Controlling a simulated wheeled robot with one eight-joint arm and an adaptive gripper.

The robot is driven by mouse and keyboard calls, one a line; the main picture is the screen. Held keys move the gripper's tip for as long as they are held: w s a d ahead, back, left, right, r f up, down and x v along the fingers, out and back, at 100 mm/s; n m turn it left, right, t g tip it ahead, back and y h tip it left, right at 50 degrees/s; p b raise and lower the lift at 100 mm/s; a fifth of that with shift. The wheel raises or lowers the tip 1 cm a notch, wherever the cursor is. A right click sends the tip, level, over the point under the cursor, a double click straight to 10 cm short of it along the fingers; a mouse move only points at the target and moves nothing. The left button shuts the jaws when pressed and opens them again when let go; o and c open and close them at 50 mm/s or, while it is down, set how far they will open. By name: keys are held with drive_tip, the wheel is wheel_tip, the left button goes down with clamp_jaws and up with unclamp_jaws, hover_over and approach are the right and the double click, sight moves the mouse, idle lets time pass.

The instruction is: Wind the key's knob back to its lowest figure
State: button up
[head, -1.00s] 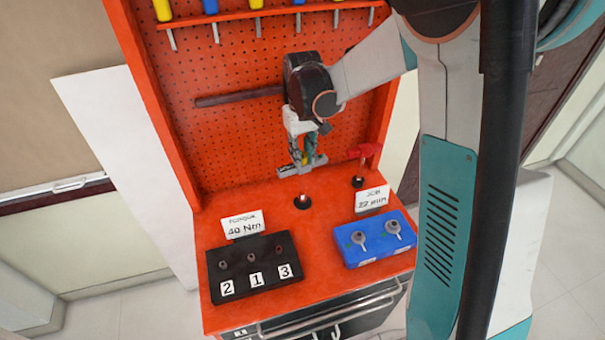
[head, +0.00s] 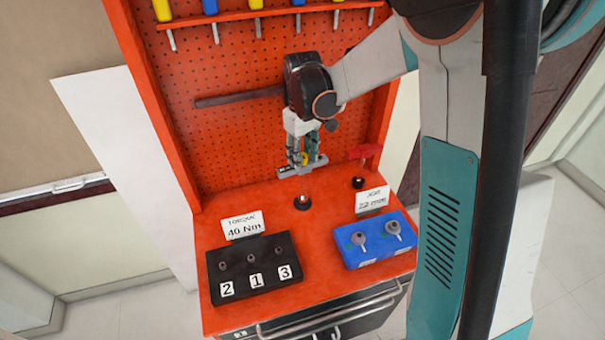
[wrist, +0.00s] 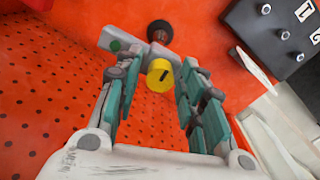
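The key has a grey bar-like body (head: 303,168) with a green dot on it in the wrist view (wrist: 115,45). Its yellow knob (wrist: 158,75) carries a black mark and faces the wrist camera; no figures are readable. The knob also shows small in the head view (head: 304,158). The key's body is by a dark round post (wrist: 160,31) on the red bench; whether they touch is unclear. My gripper (wrist: 161,70) points down with its fingers on either side of the knob. They look open, with gaps beside the knob.
A black socket block (head: 254,272) marked 2, 1, 3 stands front left, behind it a "40 Nm" card (head: 243,226). A blue tray (head: 376,252) with two sockets and a "22 mm" card (head: 372,200) are right. A red-handled tool (head: 364,152) stands near the pegboard (head: 220,140).

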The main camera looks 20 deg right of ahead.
drive_tip(key=shift+r+p, duration=1.95)
drive_tip(key=shift+r, duration=1.05)
drive_tip(key=shift+s+r, duration=0.2)
drive_tip(key=shift+r, duration=0.05)
drive_tip(key=s+r+m+t+b, duration=0.1)
drive_tip(key=s+r+t, duration=0.1)
drive_tip(key=s+r, duration=0.3)
drive_tip(key=s+r+m+t+b, duration=0.1)
drive_tip(key=s+r+t+b, duration=0.1)
drive_tip(key=s, duration=0.5)
drive_tip(key=s+f+m+t+b, duration=0.1)
drive_tip(key=s+m+t+b, duration=0.1)
drive_tip(key=s, duration=0.9)
drive_tip(key=shift+f+m+t, duration=0.3)
drive_tip(key=shift+m+t, duration=0.1)
drive_tip(key=shift+t, duration=0.2)
